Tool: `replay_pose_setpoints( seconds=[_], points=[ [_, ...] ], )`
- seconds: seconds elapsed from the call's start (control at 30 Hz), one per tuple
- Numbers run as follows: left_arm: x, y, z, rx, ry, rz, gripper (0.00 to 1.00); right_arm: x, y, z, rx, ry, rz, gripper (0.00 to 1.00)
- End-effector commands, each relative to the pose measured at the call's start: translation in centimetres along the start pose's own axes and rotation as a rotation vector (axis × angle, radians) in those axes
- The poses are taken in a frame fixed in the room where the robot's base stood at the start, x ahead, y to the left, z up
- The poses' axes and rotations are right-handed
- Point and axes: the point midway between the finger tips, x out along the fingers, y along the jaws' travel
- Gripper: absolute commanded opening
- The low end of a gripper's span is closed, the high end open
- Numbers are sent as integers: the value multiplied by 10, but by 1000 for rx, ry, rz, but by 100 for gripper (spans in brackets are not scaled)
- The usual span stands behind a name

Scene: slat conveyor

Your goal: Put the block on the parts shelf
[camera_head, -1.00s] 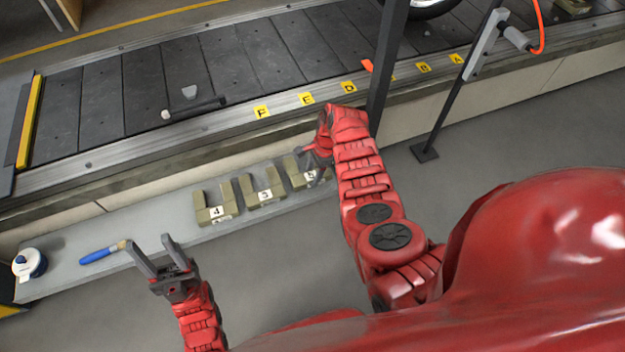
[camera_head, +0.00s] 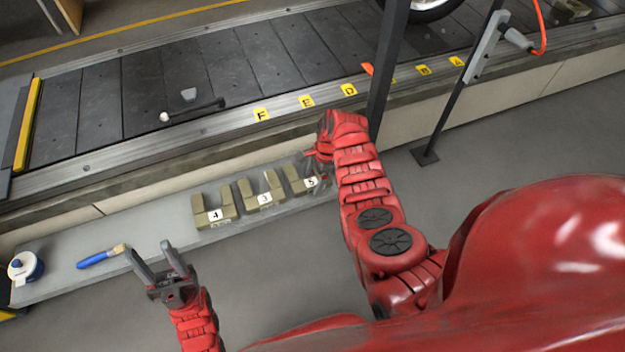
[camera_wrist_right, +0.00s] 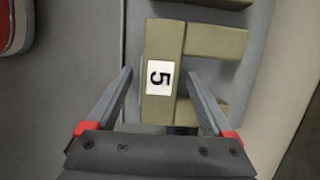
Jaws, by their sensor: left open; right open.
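Olive U-shaped blocks with number labels stand in a row on a grey shelf (camera_head: 130,245): block 4 (camera_head: 228,203), block 3 (camera_head: 272,185) and block 5 (camera_head: 292,178). My right gripper (camera_head: 318,168) is at block 5, partly hiding it in the head view. In the right wrist view the open right gripper (camera_wrist_right: 158,75) has one finger on each side of the labelled bar of block 5 (camera_wrist_right: 152,110), with gaps showing beside it. My left gripper (camera_head: 155,255) is open and empty, near the shelf's front edge.
A blue brush (camera_head: 98,257) and a white-and-blue roll (camera_head: 24,268) lie on the shelf's left part. Behind runs the slat conveyor (camera_head: 150,85) with a dark-handled tool (camera_head: 190,110) on it. A dark post (camera_head: 385,75) stands close beyond my right arm.

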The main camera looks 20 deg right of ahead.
Motion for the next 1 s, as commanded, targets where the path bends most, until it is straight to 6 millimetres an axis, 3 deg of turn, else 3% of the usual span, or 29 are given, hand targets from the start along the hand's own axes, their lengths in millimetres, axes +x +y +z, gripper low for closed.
replay_pose_setpoints(
  seconds=[0.3,0.5,0.67,1.0],
  points=[
    [34,-2,1,-12,-29,-39,50,-75,-2,1,-2,2,-6,86],
    [45,-3,-1,-12,-29,-38,50,-106,-1,1,-1,2,-4,86],
    [47,-4,-1,-12,-28,-38,50,-115,0,0,0,1,-2,86],
    [46,-4,-1,-12,-28,-38,50,-115,0,0,0,1,-1,86]
  ],
)
